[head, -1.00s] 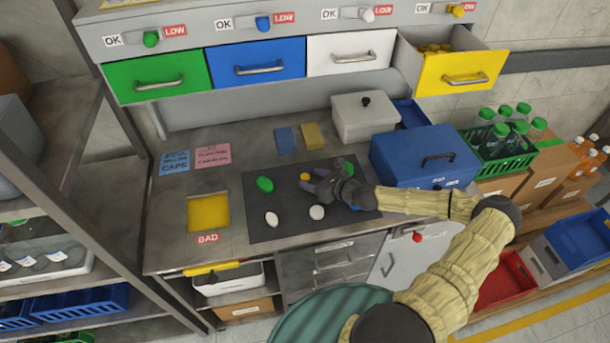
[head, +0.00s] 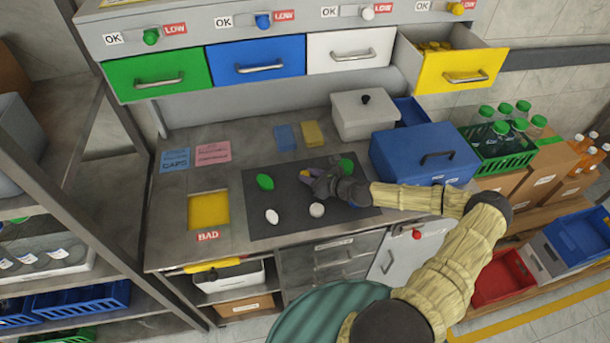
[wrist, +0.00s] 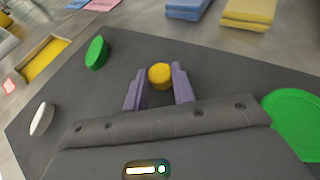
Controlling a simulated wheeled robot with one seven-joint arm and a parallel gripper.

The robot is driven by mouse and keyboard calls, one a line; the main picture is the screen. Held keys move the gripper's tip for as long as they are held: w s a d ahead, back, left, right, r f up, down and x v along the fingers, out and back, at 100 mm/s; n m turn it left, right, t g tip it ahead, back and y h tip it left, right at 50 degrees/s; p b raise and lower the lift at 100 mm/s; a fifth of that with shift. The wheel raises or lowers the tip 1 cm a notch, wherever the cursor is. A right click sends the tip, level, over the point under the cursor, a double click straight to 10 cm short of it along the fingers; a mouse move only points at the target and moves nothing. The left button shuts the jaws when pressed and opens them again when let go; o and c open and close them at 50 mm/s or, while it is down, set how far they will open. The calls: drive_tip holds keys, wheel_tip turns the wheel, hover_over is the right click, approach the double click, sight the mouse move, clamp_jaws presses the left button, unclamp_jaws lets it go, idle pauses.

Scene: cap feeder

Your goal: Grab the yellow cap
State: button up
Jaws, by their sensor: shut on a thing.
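The yellow cap (wrist: 160,74) lies at the tips of my gripper's two purple fingers, over the dark mat. My gripper (wrist: 160,88) is shut on the cap, one finger on each side of it. In the head view my gripper (head: 309,176) reaches in from the right, low over the middle of the mat (head: 290,220), and mostly hides the cap. I cannot tell whether the cap still touches the mat.
Green caps (head: 265,182) and white caps (head: 272,216) lie around my gripper on the mat. A yellow BAD recess (head: 208,211) is at the left. The yellow drawer (head: 462,78) stands open at the upper right. A blue box (head: 425,158) stands right of the mat.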

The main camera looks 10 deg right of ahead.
drive_tip(key=shift+r, duration=0.1)
drive_tip(key=shift+c, duration=0.2)
wheel_tip(320, 180, up, 10)
drive_tip(key=b, duration=0.1)
drive_tip(key=shift+b, duration=0.3)
